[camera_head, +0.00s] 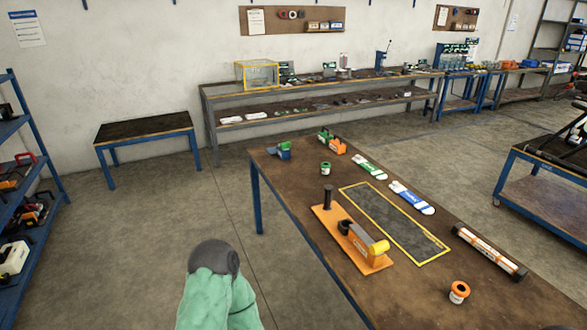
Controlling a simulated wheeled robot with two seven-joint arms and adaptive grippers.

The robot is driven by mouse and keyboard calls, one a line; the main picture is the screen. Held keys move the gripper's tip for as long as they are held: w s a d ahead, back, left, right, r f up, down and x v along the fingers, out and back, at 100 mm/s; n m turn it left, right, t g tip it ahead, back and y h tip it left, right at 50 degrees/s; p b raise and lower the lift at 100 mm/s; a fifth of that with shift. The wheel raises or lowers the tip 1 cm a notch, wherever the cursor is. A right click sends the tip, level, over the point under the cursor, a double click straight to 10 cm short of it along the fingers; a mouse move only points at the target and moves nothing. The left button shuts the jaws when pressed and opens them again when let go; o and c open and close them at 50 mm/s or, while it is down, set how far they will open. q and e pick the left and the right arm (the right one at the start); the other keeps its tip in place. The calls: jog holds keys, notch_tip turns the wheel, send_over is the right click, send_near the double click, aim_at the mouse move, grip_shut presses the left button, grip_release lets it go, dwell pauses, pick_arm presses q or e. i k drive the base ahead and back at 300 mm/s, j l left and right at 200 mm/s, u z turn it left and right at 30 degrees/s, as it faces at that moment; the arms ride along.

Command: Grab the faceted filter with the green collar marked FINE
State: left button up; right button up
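A small cylindrical filter with green colouring (326,169) and a pale label stands upright near the far left part of the long brown worktable (300,205). Its facets and any FINE marking are too small to make out. A similar filter with orange colouring (459,292) stands near the table's right front. A green and grey part of my arm shows at the bottom, left of the table and clear of both filters. Neither of my grippers is in view.
An orange stand (327,220) with a dark post and yellow-ended part is on the table beside a yellow-framed dark mat (390,222).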

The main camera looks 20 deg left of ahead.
aim_at(325, 166)
jog(key=i+j+u, duration=0.55)
jog(key=i, duration=0.2)
jog(key=i+u, duration=0.3)
jog(key=i+j, duration=0.05)
jog(key=i, duration=0.05)
